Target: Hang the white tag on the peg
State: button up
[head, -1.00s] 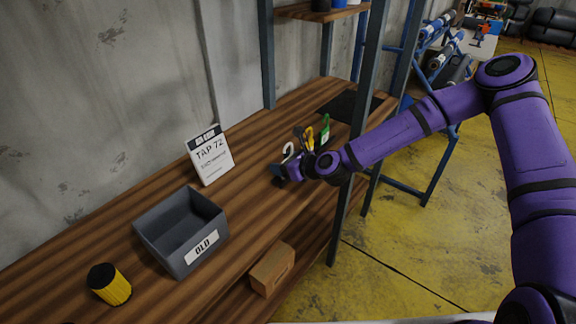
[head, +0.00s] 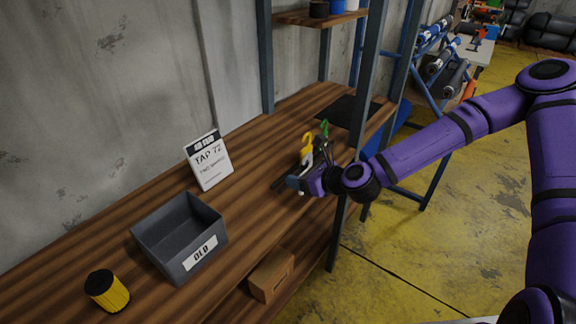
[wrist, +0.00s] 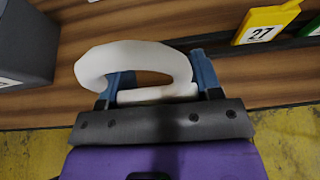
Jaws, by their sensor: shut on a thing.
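The white tag (wrist: 135,62) shows in the wrist view as a thick, curved white hook between the blue fingertips. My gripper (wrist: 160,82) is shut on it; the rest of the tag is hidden. In the head view my gripper (head: 300,184) is over the wooden bench, just in front of a dark rack (head: 283,181). A yellow tag (head: 306,150) and a green tag (head: 324,130) with hooked tops stand at the rack. The yellow tag's face (wrist: 262,28) reads 27 in the wrist view. I cannot make out a peg.
A grey bin (head: 160,250) marked OLD and a yellow-black cylinder (head: 107,291) stand on the bench (head: 250,215) at left. A sign (head: 209,160) reading TAP 72 stands behind. A steel post (head: 360,130) rises beside my arm. A cardboard box (head: 271,276) is lower down.

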jog(key=s+d, duration=0.3)
jog(key=s, duration=0.3)
jog(key=w+d+f+m+t+h, duration=0.1)
jog(key=w+d+f+m+h, duration=0.1)
jog(key=d, duration=0.5)
jog(key=w+d+f+m+t+h, duration=0.2)
jog(key=w+d+m+h, duration=0.2)
jog(key=d, duration=0.4)
jog(key=w+d+f+m+t+h, duration=0.2)
jog(key=w+d+f+m+h, duration=0.1)
jog(key=d, duration=0.5)
jog(key=shift+w+m+h, duration=0.55)
jog(key=shift+m+h, duration=0.05)
jog(key=shift+h, duration=0.2)
jog(key=s+a+r+n+g+y, duration=0.1)
jog(key=s+a+r+n+y, duration=0.1)
jog(key=a, duration=0.5)
jog(key=s+a+r+n+g+y, duration=0.2)
jog(key=s+a+r+n+y, duration=0.1)
jog(key=a, duration=0.5)
jog(key=s+a+r+n+g+y, duration=0.2)
jog(key=s+a+n+y, duration=0.2)
jog(key=a, duration=0.3)
jog(key=shift+s+a+r+n+y, duration=0.35)
jog(key=shift+n+y, duration=0.25)
jog(key=shift+y, duration=0.1)
